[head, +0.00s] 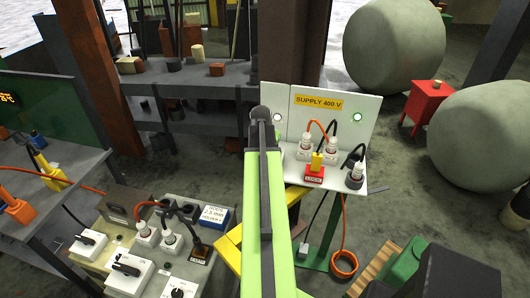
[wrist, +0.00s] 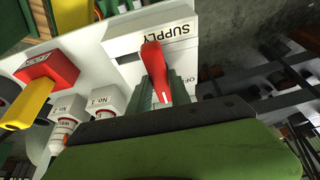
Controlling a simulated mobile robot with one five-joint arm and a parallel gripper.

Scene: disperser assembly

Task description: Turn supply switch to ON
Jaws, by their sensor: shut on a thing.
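The supply switch has a red handle (wrist: 155,62) on a white plate marked SUPPLY (wrist: 125,48) in the wrist view. The letters "OF" show at the plate's right edge, partly cut off by my gripper. My gripper (wrist: 163,92) is shut on the red handle, with a ridged green finger on each side. In the head view the white supply panel (head: 355,110) bears a yellow "SUPPLY 400 V" sign (head: 319,102). My green arm covers the switch and my gripper there.
On the panel's ledge, beside the switch, are a red block (wrist: 52,66) with a yellow piece (wrist: 22,104), and white plugs (wrist: 104,97). A workbench box (head: 128,272) with rotary switches stands at front left. Large grey spheres (head: 395,45) lie at right.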

